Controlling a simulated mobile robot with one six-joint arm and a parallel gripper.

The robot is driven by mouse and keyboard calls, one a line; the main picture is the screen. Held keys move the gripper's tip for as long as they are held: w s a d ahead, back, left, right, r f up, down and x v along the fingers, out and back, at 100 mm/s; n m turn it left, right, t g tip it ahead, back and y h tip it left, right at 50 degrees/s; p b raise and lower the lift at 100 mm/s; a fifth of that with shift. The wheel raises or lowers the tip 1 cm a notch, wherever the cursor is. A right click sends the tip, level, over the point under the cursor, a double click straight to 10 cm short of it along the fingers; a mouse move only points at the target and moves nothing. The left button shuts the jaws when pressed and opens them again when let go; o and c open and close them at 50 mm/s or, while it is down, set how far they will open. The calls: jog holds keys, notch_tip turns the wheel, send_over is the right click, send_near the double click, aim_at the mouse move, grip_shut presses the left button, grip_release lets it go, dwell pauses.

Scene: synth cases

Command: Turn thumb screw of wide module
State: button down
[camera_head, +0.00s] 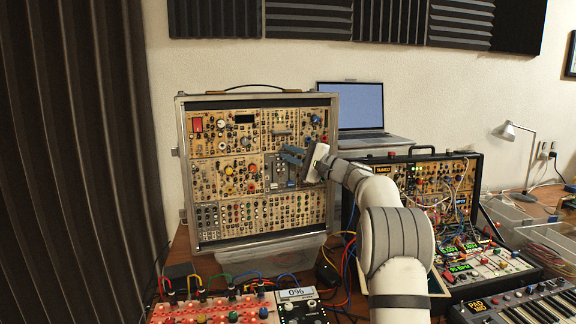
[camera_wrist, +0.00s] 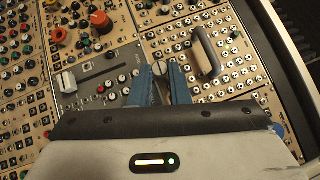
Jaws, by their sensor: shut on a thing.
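A silver slotted thumb screw (camera_wrist: 160,68) shows between the blue fingertips of my gripper (camera_wrist: 160,77) in the wrist view. My gripper is shut on the screw's head, one finger on each side. In the head view, my gripper (camera_head: 289,154) reaches in from the right to the middle of the modular case (camera_head: 181,190), and its fingers hide the screw there. A gold panel (camera_wrist: 240,75) with many jacks and a raised handle lies right of the screw. A grey panel with a slider (camera_wrist: 66,82) lies left. I cannot tell which panel is the wide module.
The raised handle (camera_wrist: 206,52) stands close to my right finger. Orange knobs (camera_wrist: 101,20) stick out at the upper left. A second case with cables (camera_head: 462,185), a laptop (camera_head: 361,108) and a keyboard (camera_head: 525,303) stand to the right.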

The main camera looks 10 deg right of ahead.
jog(key=shift+s+a+f+m+t+h+b, duration=0.1)
jog(key=shift+a+f+m+t+h+b, duration=0.2)
jog(key=shift+m+t+h+b, duration=1.35)
jog(key=shift+w+a+f+m+t+h+b, duration=0.1)
jog(key=shift+a+f+m+t+b, duration=0.15)
jog(key=shift+m+t+b, duration=2.95)
jog(key=shift+s+a+f+m+t+h+b, duration=0.2)
jog(key=shift+m+t+h+b, duration=0.95)
jog(key=shift+m, duration=2.4)
jog(key=shift+w+m, duration=0.1)
jog(key=shift+m, duration=0.4)
jog(key=c, duration=1.3)
grip_release()
jog(key=shift+c, duration=0.2)
jog(key=shift+f+b, duration=0.1)
jog(key=shift+b, duration=0.2)
